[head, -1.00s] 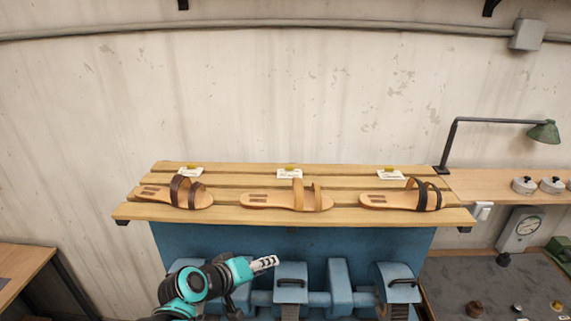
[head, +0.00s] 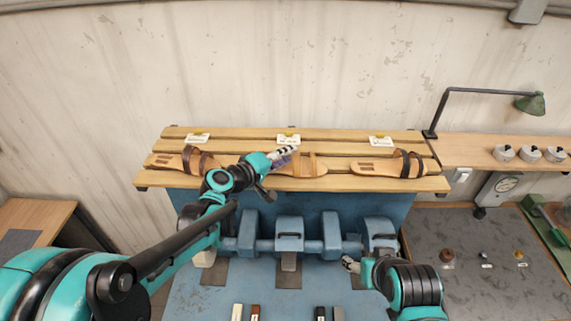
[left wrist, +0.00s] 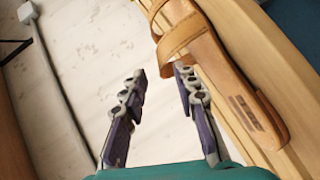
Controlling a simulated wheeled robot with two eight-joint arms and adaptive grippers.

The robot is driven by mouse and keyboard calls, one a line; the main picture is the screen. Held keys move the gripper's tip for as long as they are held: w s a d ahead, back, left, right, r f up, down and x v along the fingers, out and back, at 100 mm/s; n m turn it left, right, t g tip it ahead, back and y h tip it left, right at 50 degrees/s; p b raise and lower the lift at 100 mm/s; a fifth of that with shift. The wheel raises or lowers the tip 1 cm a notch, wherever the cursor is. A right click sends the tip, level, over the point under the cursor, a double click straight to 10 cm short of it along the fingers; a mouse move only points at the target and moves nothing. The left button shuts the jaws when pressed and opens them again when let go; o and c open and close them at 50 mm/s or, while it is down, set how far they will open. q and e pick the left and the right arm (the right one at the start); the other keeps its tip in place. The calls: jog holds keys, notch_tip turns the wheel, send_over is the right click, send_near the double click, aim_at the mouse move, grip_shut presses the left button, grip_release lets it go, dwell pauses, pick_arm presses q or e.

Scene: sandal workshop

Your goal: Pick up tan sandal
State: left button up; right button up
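The tan sandal (head: 308,167), with tan straps, lies in the middle of the slatted wooden shelf, partly hidden by my left gripper (head: 284,155). In the left wrist view, the sandal (left wrist: 222,65) lies to the right of the open left gripper (left wrist: 161,82). The right finger is close to its straps, and nothing is between the fingers. I cannot tell whether that finger touches it. My right gripper (head: 349,264) is low in the head view, below the shelf and away from the sandal; its opening is too small to judge.
A dark-brown-strapped sandal (head: 184,160) lies left on the shelf (head: 430,184) and a black-and-brown-strapped one (head: 388,165) lies right. Small tags stand behind the sandals. A blue machine (head: 289,231) is below the shelf. A lamp (head: 531,103) stands at the right.

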pick_arm(q)
jog(key=x, duration=0.3)
jog(key=shift+w+d+f+p, duration=0.15)
jog(key=shift+w+p, duration=0.2)
jog(key=shift+s, duration=0.1)
grip_shut()
jog(key=shift+r, duration=0.6)
notch_tip(320, 180, up, 3)
jog(key=shift+f+b, duration=0.2)
jog(key=shift+b, duration=0.2)
jog(key=w+d+r+b, duration=0.2)
jog(key=w+d+r, duration=0.2)
jog(key=d+r, duration=0.3)
jog(key=d, duration=0.4)
